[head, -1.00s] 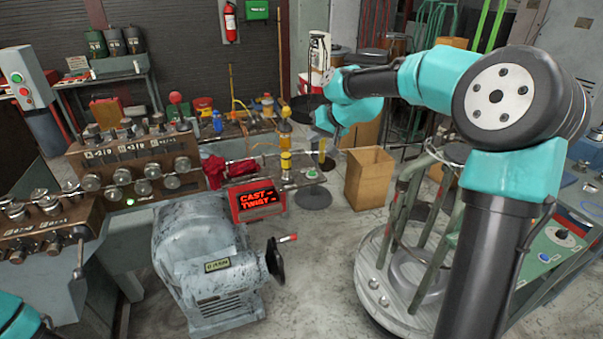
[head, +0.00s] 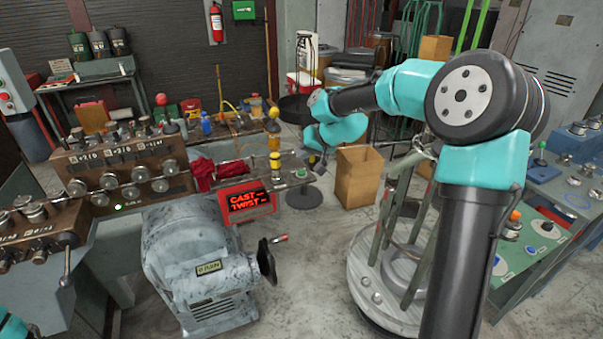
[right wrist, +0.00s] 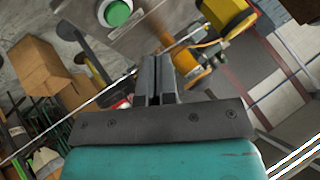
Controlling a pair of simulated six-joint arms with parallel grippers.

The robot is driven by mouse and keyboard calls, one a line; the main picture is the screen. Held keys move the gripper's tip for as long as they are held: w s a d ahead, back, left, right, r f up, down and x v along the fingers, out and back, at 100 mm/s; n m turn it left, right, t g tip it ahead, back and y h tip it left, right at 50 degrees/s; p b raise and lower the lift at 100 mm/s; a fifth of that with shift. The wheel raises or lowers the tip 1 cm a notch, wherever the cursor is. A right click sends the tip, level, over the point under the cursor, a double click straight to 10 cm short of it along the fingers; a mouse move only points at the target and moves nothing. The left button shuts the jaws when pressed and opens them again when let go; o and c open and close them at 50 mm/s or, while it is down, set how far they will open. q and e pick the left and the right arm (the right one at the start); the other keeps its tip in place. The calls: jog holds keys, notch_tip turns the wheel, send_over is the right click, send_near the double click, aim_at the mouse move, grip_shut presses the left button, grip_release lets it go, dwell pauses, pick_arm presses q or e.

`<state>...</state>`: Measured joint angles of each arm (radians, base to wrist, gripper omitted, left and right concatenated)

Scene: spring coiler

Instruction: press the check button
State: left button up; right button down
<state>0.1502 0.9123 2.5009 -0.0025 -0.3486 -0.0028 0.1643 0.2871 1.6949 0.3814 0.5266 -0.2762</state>
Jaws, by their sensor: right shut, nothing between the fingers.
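A green button (head: 301,173) sits on a small plate at the right end of the coiling bench. In the right wrist view the green button (right wrist: 118,13) shows at the top edge, on a grey plate, with a pale ring around it. My right gripper (head: 317,167) is just right of and slightly above the button in the head view. In the right wrist view its fingers (right wrist: 156,62) are together and empty, pointing up the picture, with the button beyond and to the left of the tips. No contact shows. My left gripper is out of view.
A yellow-topped post (head: 274,160) and a thin rod stand close beside the button. A red display (head: 249,201) reads "CAST TWIST". A cardboard box (head: 358,177) stands to the right. A grey motor (head: 200,265) is in front. Another panel with buttons (head: 530,240) is at far right.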

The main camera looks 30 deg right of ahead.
aim_at(303, 172)
jog(key=shift+f, duration=1.55)
dwell(0.9)
jog(key=shift+f, duration=0.35)
jog(key=shift+f, duration=0.45)
dwell(0.7)
jog(key=shift+r, duration=0.8)
jog(key=shift+r, duration=0.1)
jog(key=shift+r, duration=2.45)
